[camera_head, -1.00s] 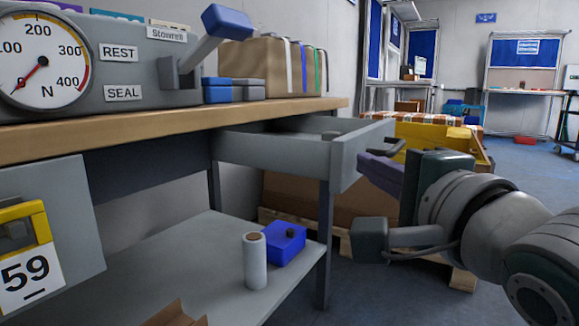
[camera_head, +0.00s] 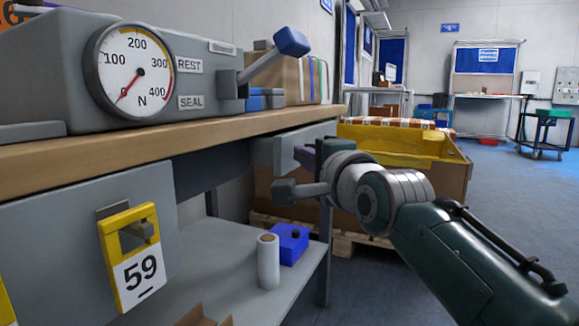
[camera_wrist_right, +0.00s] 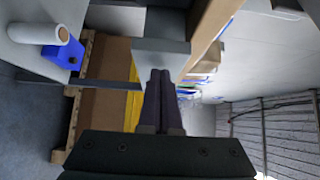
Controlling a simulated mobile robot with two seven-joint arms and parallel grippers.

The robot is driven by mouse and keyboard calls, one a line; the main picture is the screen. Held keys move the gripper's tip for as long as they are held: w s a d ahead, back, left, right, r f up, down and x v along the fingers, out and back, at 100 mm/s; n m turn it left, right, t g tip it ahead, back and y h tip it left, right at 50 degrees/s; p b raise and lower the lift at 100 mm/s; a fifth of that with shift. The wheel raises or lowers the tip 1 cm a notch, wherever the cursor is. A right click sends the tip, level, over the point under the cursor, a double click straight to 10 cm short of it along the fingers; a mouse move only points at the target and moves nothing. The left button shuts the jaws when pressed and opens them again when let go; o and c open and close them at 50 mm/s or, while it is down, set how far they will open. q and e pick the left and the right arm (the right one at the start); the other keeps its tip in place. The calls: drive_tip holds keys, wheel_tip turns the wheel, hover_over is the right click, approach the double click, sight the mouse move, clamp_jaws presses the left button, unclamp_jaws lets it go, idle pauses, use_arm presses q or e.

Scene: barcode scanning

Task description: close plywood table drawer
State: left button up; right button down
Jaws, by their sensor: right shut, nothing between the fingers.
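The plywood-topped table (camera_head: 190,135) runs along the left in the head view. Its grey drawer (camera_head: 265,153) sits under the top at the far end, its front close to the table edge; its inside is hidden. I cannot tell whether a small gap is left. My right gripper (camera_head: 303,157) is in front of the drawer, partly hidden by its own wrist. In the right wrist view its two dark fingers (camera_wrist_right: 161,78) are together and empty, with tips at the grey drawer front (camera_wrist_right: 160,48), touching or nearly so. My left gripper is not in view.
A yellow-topped crate (camera_head: 400,143) on a pallet (camera_head: 345,240) stands just beyond the drawer. A blue box (camera_head: 290,245) and a white roll (camera_head: 268,262) are on the lower shelf (camera_head: 225,250). A gauge machine (camera_head: 60,75) is on the tabletop. Floor at right is open.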

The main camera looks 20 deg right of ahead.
sight(283, 157)
drive_tip(key=w+a, duration=0.1)
drive_tip(key=w+a+b, duration=0.1)
drive_tip(key=shift+w+a, duration=0.2)
drive_tip(key=shift+w, duration=0.2)
drive_tip(key=shift+w+a, duration=0.2)
drive_tip(key=shift+f, duration=0.1)
